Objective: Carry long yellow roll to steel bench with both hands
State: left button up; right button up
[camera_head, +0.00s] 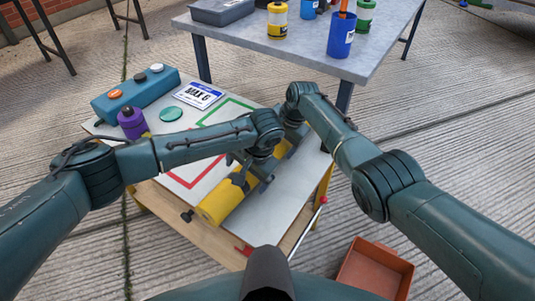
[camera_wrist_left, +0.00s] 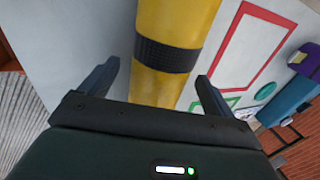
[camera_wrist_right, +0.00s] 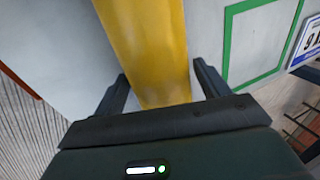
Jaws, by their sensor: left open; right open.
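The long yellow roll (camera_head: 218,204) lies diagonally on a low wooden table, partly hidden by my arms. My left gripper (camera_head: 250,180) is open above its nearer half; in the left wrist view the open fingers (camera_wrist_left: 155,85) stand on either side of the roll (camera_wrist_left: 175,22) near a black band. My right gripper (camera_head: 286,142) is over the farther half; in the right wrist view its open fingers (camera_wrist_right: 160,85) flank the roll (camera_wrist_right: 145,40). Contact cannot be told. The steel bench (camera_head: 300,52), grey-topped, stands behind the table.
The bench holds a blue cup (camera_head: 341,36), a yellow-black can (camera_head: 277,22), a green can (camera_head: 365,14) and a grey tray (camera_head: 222,11). A teal box (camera_head: 136,92) and purple bottle (camera_head: 132,122) stand on the low table (camera_head: 290,190). An orange crate (camera_head: 375,270) sits on the floor.

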pick_arm(q)
jog(key=shift+f, duration=0.2)
pick_arm(e)
jog(key=shift+f, duration=0.25)
